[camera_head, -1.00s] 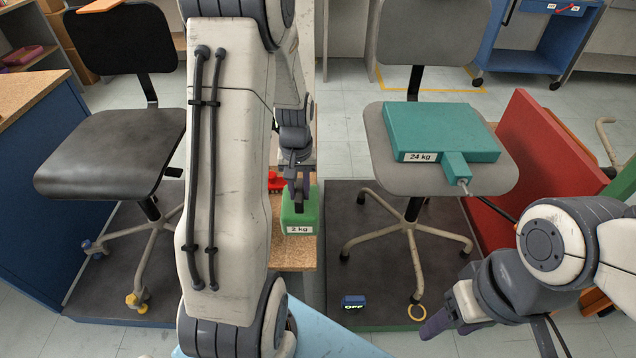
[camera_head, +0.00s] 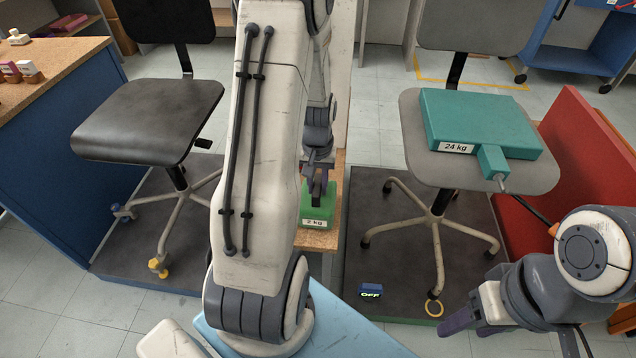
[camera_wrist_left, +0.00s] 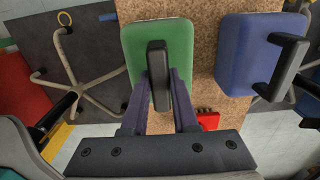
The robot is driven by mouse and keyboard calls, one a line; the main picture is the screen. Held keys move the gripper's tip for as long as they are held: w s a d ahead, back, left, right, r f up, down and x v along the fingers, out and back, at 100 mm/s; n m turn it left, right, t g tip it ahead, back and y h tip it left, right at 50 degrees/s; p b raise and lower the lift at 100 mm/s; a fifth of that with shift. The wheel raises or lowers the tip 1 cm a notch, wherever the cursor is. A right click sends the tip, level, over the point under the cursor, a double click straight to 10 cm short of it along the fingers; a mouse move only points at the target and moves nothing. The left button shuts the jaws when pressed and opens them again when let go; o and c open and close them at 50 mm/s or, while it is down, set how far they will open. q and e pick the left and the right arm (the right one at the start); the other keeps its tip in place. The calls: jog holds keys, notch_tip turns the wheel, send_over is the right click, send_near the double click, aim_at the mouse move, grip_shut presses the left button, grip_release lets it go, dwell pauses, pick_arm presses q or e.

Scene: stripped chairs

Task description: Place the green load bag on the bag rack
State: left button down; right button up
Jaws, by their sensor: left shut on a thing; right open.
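The green load bag (camera_head: 313,208), labelled 2 kg, is a small block with a dark handle. My left gripper (camera_head: 317,180) is over it. In the left wrist view, the fingers of my left gripper (camera_wrist_left: 160,95) are shut on the handle of the green bag (camera_wrist_left: 181,42). The bag is over a cork-brown surface (camera_wrist_left: 208,20); I cannot tell whether it touches it. I cannot tell whether this surface is the bag rack. My right gripper (camera_head: 458,320) is open at the lower right, apart from the bag.
A blue bag (camera_wrist_left: 240,60) with a dark handle lies beside the green one. A red object (camera_wrist_left: 208,121) is near it. A teal 24 kg pad (camera_head: 480,120) lies on the grey chair (camera_head: 420,175). A black chair (camera_head: 150,115) and a blue-sided workbench (camera_head: 60,190) are at the left.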

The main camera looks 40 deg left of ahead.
pick_arm(q)
jog(key=shift+w, duration=0.1)
jog(key=c, duration=1.1)
grip_release()
jog(key=shift+f, duration=0.15)
jog(key=o, duration=0.4)
jog(key=shift+r, duration=0.2)
